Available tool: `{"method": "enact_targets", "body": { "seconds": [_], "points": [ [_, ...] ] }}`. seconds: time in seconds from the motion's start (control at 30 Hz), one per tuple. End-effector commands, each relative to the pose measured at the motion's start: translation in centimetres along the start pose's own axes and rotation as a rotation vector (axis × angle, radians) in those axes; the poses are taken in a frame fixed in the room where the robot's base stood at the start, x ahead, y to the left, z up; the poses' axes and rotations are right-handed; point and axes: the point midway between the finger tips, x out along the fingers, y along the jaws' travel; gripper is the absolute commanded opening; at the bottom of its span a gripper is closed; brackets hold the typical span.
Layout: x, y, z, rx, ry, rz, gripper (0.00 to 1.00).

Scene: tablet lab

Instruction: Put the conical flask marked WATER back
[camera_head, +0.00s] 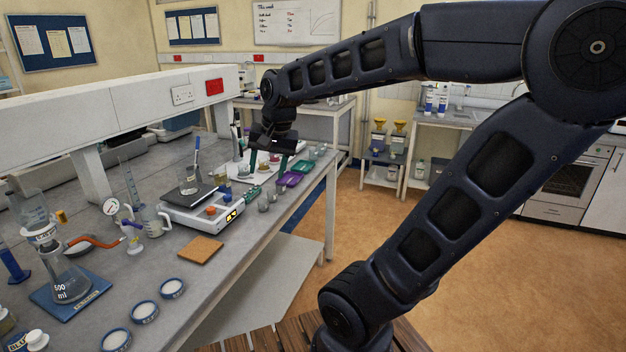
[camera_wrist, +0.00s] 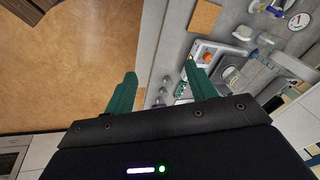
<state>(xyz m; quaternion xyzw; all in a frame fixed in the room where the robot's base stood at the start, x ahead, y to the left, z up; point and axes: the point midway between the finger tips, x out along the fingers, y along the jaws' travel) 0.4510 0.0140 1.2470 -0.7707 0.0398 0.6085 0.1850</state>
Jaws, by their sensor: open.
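My gripper (camera_head: 268,158) is over the far end of the long bench in the head view. In the wrist view its two green fingers (camera_wrist: 160,72) are spread apart with nothing between them. A large conical flask (camera_head: 66,278) marked 500 ml stands on a blue mat (camera_head: 88,300) at the near left of the bench, far from my gripper, with a funnel piece on top. I cannot read WATER on any vessel. Small glass vessels (camera_head: 264,202) stand on the bench near my gripper; their labels are too small to read.
A white balance or hotplate (camera_head: 205,212) carries a beaker (camera_head: 188,180). A cork board (camera_head: 200,249) and blue-rimmed dishes (camera_head: 145,312) lie nearer. Purple and green trays (camera_head: 290,179) are by the bench's right edge. A white overhead shelf (camera_head: 110,95) runs along the bench. Open floor (camera_head: 350,270) lies right.

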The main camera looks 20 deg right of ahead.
Motion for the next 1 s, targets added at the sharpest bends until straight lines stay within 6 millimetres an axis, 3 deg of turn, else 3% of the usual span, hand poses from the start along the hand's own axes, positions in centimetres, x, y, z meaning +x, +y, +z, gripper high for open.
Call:
{"method": "enact_targets", "body": {
  "seconds": [0.2,0.43,0.63,1.0],
  "points": [
    [-0.9,5.5,1.2,-0.142,0.083,0.036,0.56],
    [-1.2,9.6,3.0,-0.284,0.144,0.101,0.56],
    [-1.2,11.1,3.8,-0.347,0.163,0.137,0.56],
    [-1.2,11.3,3.9,-0.357,0.164,0.141,0.56]
  ]
}}
